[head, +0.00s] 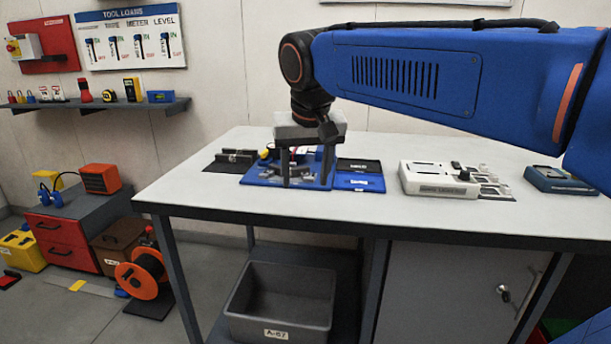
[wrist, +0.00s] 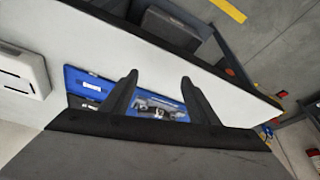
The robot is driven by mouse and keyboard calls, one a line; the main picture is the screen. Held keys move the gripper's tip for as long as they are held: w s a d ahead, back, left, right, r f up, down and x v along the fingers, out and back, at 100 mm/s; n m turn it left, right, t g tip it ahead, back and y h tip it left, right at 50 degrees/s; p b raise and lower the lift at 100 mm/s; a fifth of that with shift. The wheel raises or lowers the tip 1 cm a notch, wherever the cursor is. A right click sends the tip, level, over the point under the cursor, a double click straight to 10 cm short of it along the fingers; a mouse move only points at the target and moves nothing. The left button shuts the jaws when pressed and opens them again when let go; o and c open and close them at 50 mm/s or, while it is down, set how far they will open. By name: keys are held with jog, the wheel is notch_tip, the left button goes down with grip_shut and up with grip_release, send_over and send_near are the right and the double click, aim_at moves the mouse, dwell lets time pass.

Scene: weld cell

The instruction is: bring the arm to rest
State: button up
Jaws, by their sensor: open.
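My blue arm reaches in from the right in the head view and bends down over the workbench (head: 380,207). My gripper (head: 305,180) points down in front of a blue tool case (head: 258,180) on the bench. Its two fingers are apart with nothing visible between them. In the wrist view my gripper (wrist: 158,85) also shows spread fingers, with the blue case (wrist: 75,76) and its grey tools beyond them. Whether the fingertips touch the case cannot be told. The gripper hides part of the case.
On the bench are a dark vise-like block (head: 234,160), a white device (head: 437,180) and a blue-grey box (head: 558,180). A grey bin (head: 280,300) sits below. A red drawer cabinet (head: 65,235) and an orange cable reel (head: 143,273) stand left. The bench's front strip is clear.

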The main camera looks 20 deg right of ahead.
dwell(0.4)
jog(key=s+d+f+n+y, duration=0.1)
jog(key=s+d+f+n, duration=0.2)
jog(key=s+f, duration=1.3)
notch_tip(320, 180, down, 5)
jog(key=shift+s+r+t, duration=0.2)
jog(key=shift+s+t, duration=0.15)
jog(key=shift+t, duration=0.05)
